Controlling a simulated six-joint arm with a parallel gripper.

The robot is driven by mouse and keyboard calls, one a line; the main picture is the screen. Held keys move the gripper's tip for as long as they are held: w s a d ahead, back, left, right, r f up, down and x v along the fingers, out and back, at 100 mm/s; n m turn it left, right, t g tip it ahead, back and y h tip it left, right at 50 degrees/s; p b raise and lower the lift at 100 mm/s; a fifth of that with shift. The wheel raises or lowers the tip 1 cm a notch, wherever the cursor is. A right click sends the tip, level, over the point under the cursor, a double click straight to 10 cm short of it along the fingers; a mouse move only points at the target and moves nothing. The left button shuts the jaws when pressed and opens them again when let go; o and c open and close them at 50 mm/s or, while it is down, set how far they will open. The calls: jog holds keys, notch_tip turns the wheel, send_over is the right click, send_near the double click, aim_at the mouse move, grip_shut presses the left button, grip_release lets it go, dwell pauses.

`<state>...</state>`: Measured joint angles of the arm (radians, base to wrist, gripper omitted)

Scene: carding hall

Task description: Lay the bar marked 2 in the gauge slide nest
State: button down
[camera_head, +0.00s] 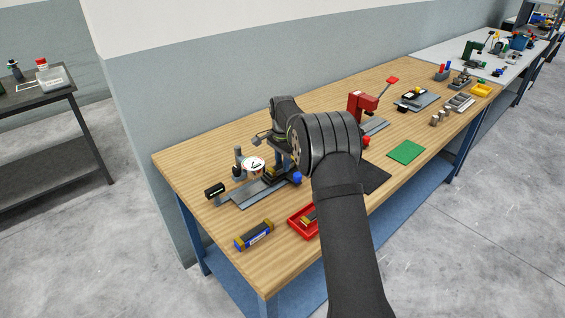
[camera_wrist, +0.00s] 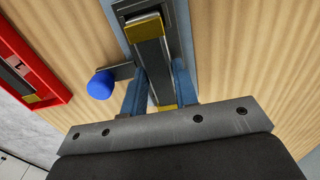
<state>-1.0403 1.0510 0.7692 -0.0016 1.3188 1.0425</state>
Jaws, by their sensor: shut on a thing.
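My gripper (camera_wrist: 156,85) is shut on a bar (camera_wrist: 150,50) with brass-coloured ends and a dark grey middle. In the wrist view the bar lines up with the dark nest (camera_wrist: 176,30) of the gauge slide, its far end within the nest's outline. I cannot tell whether it rests in the nest or is held just above. No number shows on it. In the head view the gauge slide (camera_head: 246,194) lies at the bench's near left, and my arm partly hides the gripper and the held bar. A dial gauge (camera_head: 253,164) stands over the slide.
A blue knob (camera_wrist: 100,85) sticks out beside the nest. A red tray (camera_wrist: 48,82) holding another bar is to its left. A blue and brass bar (camera_head: 254,235) lies near the bench's front. A red press (camera_head: 363,103) and green mat (camera_head: 406,152) are farther right.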

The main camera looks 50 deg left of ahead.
aim_at(282, 164)
jog(key=shift+f, duration=0.1)
jog(key=c, duration=1.1)
grip_release()
notch_tip(282, 164, up, 12)
jog(key=shift+r, duration=0.1)
jog(key=shift+f, duration=4.15)
jog(key=shift+f, duration=0.1)
